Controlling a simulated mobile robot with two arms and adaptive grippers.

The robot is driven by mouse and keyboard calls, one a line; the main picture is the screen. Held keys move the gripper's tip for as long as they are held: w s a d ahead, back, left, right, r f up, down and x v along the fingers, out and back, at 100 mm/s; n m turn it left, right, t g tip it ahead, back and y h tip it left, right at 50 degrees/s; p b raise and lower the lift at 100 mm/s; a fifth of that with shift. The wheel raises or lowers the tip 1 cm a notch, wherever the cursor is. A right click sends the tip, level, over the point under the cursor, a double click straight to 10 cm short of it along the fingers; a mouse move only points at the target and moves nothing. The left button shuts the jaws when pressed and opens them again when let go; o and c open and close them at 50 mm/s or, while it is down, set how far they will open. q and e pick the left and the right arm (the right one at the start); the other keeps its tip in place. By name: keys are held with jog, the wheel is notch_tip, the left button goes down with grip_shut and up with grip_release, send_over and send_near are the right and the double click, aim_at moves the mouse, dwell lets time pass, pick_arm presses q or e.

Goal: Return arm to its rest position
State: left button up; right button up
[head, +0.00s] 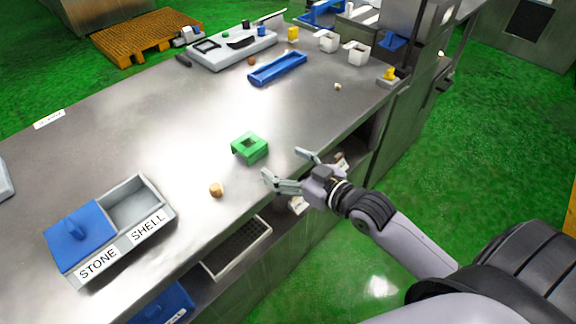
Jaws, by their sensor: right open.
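My right gripper (287,167) is open and empty at the front edge of the metal workbench (175,125). Its two fingers are spread wide and point toward the bench top. My right arm (410,240) comes in from the lower right. My left gripper is not in this view.
A small brown lump (216,190) lies left of the gripper. A grey box (148,213) labelled STONE and SHELL has a blue lid (80,237) over its STONE side. A blue tray (278,68) and white cups (357,53) stand farther back.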

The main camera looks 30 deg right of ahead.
jog(key=shift+s+d+r, duration=0.1)
jog(key=shift+s, duration=0.1)
dwell(0.4)
